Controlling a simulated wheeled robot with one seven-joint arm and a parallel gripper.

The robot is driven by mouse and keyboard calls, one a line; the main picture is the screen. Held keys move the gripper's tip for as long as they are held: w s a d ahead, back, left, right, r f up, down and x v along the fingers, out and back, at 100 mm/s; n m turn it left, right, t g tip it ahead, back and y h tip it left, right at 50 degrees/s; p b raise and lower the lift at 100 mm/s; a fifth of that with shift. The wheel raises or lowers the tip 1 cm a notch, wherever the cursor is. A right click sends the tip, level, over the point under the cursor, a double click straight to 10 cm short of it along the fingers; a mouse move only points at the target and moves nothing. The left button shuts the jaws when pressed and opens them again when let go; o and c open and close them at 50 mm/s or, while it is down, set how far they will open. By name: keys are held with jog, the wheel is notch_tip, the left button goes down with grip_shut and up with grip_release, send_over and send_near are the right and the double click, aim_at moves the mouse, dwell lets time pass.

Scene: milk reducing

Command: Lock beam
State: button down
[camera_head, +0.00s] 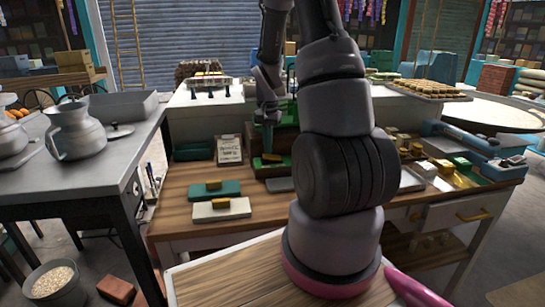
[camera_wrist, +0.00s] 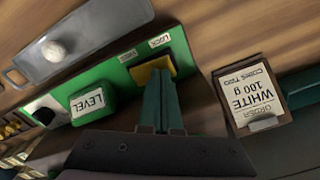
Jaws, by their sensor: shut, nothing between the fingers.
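The green balance base (camera_wrist: 122,72) lies under my gripper in the wrist view. It has a LOCK label (camera_wrist: 160,41), a smaller label (camera_wrist: 127,56) beside it, and a LEVEL plate (camera_wrist: 88,101). A yellow piece (camera_wrist: 179,62) sits just below the LOCK label. My gripper (camera_wrist: 160,74) is shut and empty, its fingertips over or against this yellow piece; I cannot tell whether they touch. In the head view my gripper (camera_head: 269,150) points down at the yellow piece (camera_head: 272,157) on the green base (camera_head: 285,166). My arm hides part of the balance, and the beam is not clearly visible.
A grey metal plate with a white knob (camera_wrist: 55,50) lies beside the base. An order card reading WHITE 100 g (camera_wrist: 255,96) stands on the other side. Small weights (camera_head: 425,168) stand at right.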

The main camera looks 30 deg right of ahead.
jog(key=shift+f, duration=0.55)
jog(key=shift+r, duration=3.55)
jog(key=s+a+r+n+t, duration=0.1)
jog(key=s+a+r+t, duration=0.1)
jog(key=s+a+r, duration=0.2)
jog(key=s+a+r+n+t+y, duration=0.1)
jog(key=s+a+r+n+t, duration=0.1)
jog(key=s+a+r, duration=0.3)
jog(key=s+a+r+n+t+y, duration=0.1)
jog(key=s+a+r+n+t, duration=0.1)
jog(key=s+r, duration=0.8)
notch_tip(320, 180, up, 5)
jog(key=shift+s+a+t, duration=0.35)
jog(key=shift+a+t, duration=0.25)
jog(key=shift+a, duration=0.6)
